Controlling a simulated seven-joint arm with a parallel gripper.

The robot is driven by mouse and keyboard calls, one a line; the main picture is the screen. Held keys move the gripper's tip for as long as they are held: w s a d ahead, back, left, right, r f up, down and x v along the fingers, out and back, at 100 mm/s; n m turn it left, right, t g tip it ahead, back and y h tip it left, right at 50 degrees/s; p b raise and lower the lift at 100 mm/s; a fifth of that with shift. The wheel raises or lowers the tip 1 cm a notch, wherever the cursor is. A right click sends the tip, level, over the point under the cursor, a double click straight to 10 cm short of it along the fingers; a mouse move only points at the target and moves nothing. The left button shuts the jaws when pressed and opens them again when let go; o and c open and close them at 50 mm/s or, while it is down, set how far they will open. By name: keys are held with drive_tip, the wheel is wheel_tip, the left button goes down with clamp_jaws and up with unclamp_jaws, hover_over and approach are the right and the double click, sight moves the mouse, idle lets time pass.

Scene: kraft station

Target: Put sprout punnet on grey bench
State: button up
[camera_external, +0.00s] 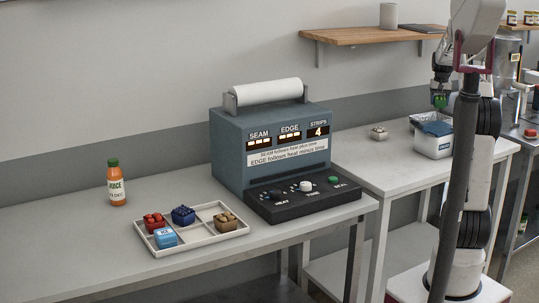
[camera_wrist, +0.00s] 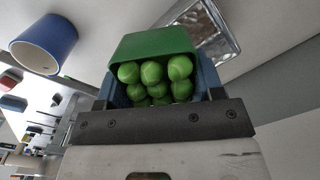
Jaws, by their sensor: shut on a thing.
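The sprout punnet (camera_wrist: 153,68) is a green tub with several round green sprouts, seen close up in the wrist view. My gripper (camera_wrist: 155,95) is shut on it. In the external view the punnet (camera_external: 440,101) is a small green patch below my gripper (camera_external: 440,88), held in the air above the right-hand bench (camera_external: 372,157), at the back near a white bin. A second pale grey bench (camera_external: 80,235) stands at the left. Both tops look light grey, so I cannot tell which one the task calls grey. My arm partly hides the right-hand bench's right end.
The blue sealing machine (camera_external: 230,150) stands on the left bench. The white bin (camera_external: 432,146) and a small pale item (camera_external: 378,133) sit on the right bench, with bare room in front.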

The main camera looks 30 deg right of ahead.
drive_tip(key=w+a+f+n, duration=0.1)
drive_tip(key=a+n, duration=0.3)
drive_tip(key=a, duration=0.7)
drive_tip(key=w+a+f+n, duration=0.1)
drive_tip(key=a+f+n, duration=0.3)
drive_tip(key=a, duration=0.7)
drive_tip(key=shift+f, duration=0.15)
hover_over(400, 146)
drive_tip(key=shift+w+d+f, duration=0.1)
drive_tip(key=shift+f, duration=1.5)
drive_tip(key=shift+w+d+f, duration=0.1)
drive_tip(key=shift+f, duration=1.45)
drive_tip(key=shift+f, duration=0.1)
drive_tip(key=shift+f, duration=1.75)
drive_tip(key=shift+f, duration=0.1)
drive_tip(key=o, duration=1)
